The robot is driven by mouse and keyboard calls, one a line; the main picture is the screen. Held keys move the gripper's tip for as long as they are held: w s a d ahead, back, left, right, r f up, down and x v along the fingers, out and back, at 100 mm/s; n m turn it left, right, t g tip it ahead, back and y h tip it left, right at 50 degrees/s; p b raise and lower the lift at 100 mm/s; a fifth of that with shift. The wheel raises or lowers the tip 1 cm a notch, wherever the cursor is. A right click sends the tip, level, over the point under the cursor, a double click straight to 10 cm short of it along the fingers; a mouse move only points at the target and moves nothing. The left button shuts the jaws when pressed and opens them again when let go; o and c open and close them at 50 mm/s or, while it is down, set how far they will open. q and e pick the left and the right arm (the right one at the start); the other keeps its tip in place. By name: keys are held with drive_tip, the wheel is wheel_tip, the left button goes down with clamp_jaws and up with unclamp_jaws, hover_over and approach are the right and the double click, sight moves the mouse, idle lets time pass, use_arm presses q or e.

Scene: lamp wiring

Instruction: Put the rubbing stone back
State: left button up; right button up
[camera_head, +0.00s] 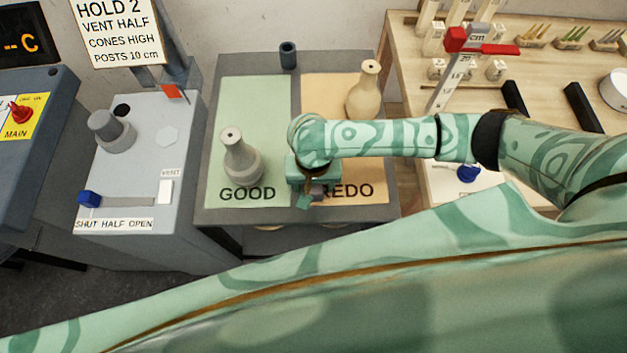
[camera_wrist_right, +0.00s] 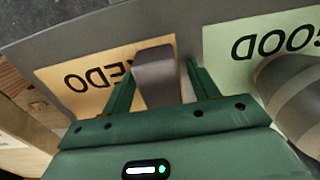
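My right gripper (camera_head: 310,196) is low over the front of the grey table, between the GOOD and REDO mats. In the right wrist view (camera_wrist_right: 162,78) its green fingers stand on both sides of a grey block, which looks like the rubbing stone (camera_wrist_right: 157,75). The stone is held between them and juts past the fingertips. In the head view only a small part of the stone (camera_head: 318,189) shows below the gripper. Whether it touches the table is hard to tell. My left gripper is not in view.
A grey vase (camera_head: 242,162) stands on the green GOOD mat (camera_head: 250,100), close left of the gripper. A cream vase (camera_head: 364,95) stands at the back of the orange REDO mat (camera_head: 325,90). A dark cup (camera_head: 288,55) is at the table's back edge. The mats' middle is clear.

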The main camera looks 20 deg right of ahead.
wheel_tip(320, 180, up, 12)
drive_tip(key=p, duration=0.6)
drive_tip(key=shift+r, duration=0.15)
